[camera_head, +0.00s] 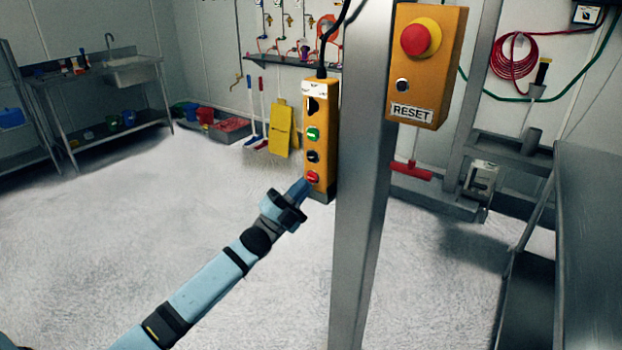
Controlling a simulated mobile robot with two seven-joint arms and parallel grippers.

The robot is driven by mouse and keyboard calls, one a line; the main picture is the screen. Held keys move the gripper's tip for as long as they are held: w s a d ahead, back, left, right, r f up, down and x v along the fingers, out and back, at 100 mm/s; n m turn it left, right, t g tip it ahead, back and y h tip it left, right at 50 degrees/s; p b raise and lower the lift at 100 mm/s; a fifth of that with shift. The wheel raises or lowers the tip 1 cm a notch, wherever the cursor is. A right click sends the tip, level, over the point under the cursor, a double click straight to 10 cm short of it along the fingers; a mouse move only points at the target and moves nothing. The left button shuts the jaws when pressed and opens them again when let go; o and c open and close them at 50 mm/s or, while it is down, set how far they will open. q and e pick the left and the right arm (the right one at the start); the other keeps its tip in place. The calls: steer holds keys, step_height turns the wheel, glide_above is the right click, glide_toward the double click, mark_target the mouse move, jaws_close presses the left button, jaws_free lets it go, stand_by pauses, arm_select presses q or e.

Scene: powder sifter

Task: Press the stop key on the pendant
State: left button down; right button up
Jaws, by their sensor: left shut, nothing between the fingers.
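The pendant (321,142) is a tall yellow box hanging from a black cable beside a steel post. It carries a dark switch at the top, a green key, a black key and a red key (313,178) at the bottom, which looks like the stop key. My left gripper (305,187) is shut and empty, with its fingertips right at the red key's lower left edge. I cannot tell whether they touch it. My right gripper is not in view.
A steel post (361,200) stands just right of the pendant. A yellow RESET box (428,68) with a red emergency button is mounted on it. A steel table (590,230) is at the right. A sink bench (110,80) stands at the far left. The floor between is clear.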

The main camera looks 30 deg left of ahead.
arm_select(q)
steer(key=shift+w, duration=0.1)
stand_by(0.3)
steer(key=shift+w, duration=0.35)
